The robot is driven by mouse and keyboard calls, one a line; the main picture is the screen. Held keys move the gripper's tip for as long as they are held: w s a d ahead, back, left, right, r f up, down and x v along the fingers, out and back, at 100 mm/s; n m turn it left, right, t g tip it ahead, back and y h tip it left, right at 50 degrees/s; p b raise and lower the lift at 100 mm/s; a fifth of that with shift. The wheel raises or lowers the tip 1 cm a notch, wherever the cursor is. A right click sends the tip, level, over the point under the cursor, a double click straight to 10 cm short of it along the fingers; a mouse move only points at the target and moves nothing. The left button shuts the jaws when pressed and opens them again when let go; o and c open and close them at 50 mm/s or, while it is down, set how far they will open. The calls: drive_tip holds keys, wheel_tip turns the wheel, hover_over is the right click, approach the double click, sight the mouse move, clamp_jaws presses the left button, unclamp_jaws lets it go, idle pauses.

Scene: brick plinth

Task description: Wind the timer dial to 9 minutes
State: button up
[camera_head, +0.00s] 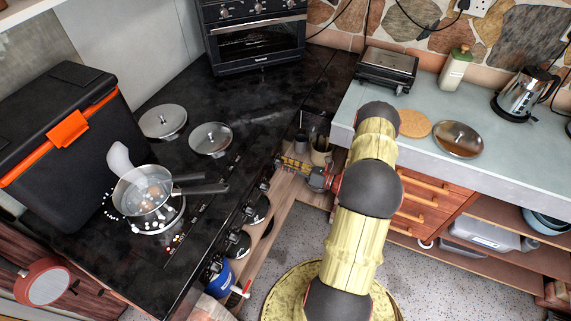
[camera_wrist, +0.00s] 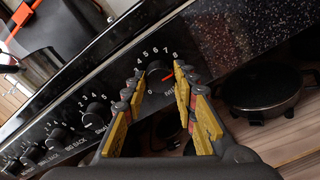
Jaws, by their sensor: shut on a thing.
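The timer dial (camera_wrist: 158,71) is a dark round knob on the black control panel in the wrist view. Numbers from 4 to 8 show in an arc above it, with a 0 at its lower left. A red pointer mark on the dial points to the right, just below the 8. My gripper (camera_wrist: 157,82) has its yellow finger pads on either side of the dial and is shut on it. In the head view my gripper (camera_head: 292,164) is at the stove's front panel, where the dial cannot be made out.
A row of other knobs (camera_wrist: 94,115) runs down-left along the panel. A saucepan (camera_head: 145,195) stands on the black stovetop (camera_head: 165,100), its handle pointing right. A dark pan (camera_wrist: 262,92) sits below the panel. A grey counter (camera_head: 480,125) stands to the right.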

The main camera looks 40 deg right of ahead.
drive_tip(key=shift+f+m, duration=0.1)
drive_tip(key=shift+m, duration=0.4)
drive_tip(key=o, duration=1.2)
drive_tip(key=shift+c, duration=0.2)
drive_tip(key=v, duration=1.2)
